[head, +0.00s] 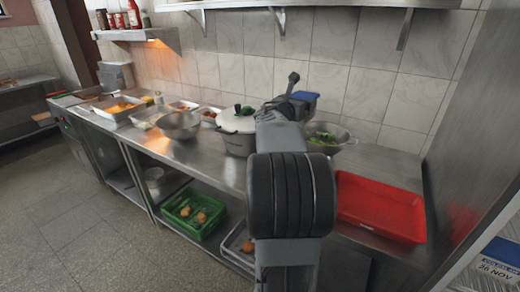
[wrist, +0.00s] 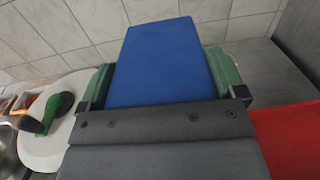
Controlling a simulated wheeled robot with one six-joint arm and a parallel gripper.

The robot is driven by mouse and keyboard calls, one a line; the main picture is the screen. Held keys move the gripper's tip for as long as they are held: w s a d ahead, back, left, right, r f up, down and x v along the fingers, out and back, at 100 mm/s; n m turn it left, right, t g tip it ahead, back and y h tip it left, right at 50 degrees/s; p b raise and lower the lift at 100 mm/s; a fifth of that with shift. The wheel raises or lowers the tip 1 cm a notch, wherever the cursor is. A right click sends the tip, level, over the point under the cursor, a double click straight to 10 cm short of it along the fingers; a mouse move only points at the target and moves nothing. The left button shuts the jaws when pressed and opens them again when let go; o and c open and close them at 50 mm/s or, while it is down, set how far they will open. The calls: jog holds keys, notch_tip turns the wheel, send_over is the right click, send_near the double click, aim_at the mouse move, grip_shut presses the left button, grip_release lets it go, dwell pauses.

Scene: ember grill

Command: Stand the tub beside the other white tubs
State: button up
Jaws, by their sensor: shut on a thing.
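My gripper (wrist: 165,95) is shut on a blue flat-faced thing (wrist: 160,62), held between its two green-sided fingers. The held thing also shows as a small blue patch (head: 306,96) in the head view, above the counter and in front of the tiled wall. Only its blue face shows, so I cannot tell whether it is the tub. A white item (head: 500,262) with a blue band and "26 NOV" on it is at the lower right edge of the head view, cut off; I cannot tell whether it is a white tub.
A lidded pot (head: 238,142) and a steel bowl of greens (head: 345,137) stand on the steel counter on either side of my arm. A red tray (head: 400,218) lies at the right. A steel bowl (head: 180,126) is further left. A shelf (head: 290,5) hangs above.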

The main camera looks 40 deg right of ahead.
jog(key=w+d+f+t+b, duration=0.1)
jog(key=w+d+f+b, duration=0.1)
jog(key=w+f+b, duration=0.4)
jog(key=shift+n, duration=0.3)
jog(key=shift+w+f+b, duration=0.25)
jog(key=shift+f+b, duration=0.2)
jog(key=shift+f, duration=2.3)
jog(key=shift+w+f+b, duration=0.2)
jog(key=shift+f+b, duration=0.3)
jog(key=shift+f, duration=2.25)
jog(key=shift+w+f+b, duration=0.25)
jog(key=shift+f+b, duration=0.2)
jog(key=shift+f, duration=2.3)
jog(key=shift+f, duration=0.1)
jog(key=shift+f, duration=0.1)
jog(key=o, duration=1)
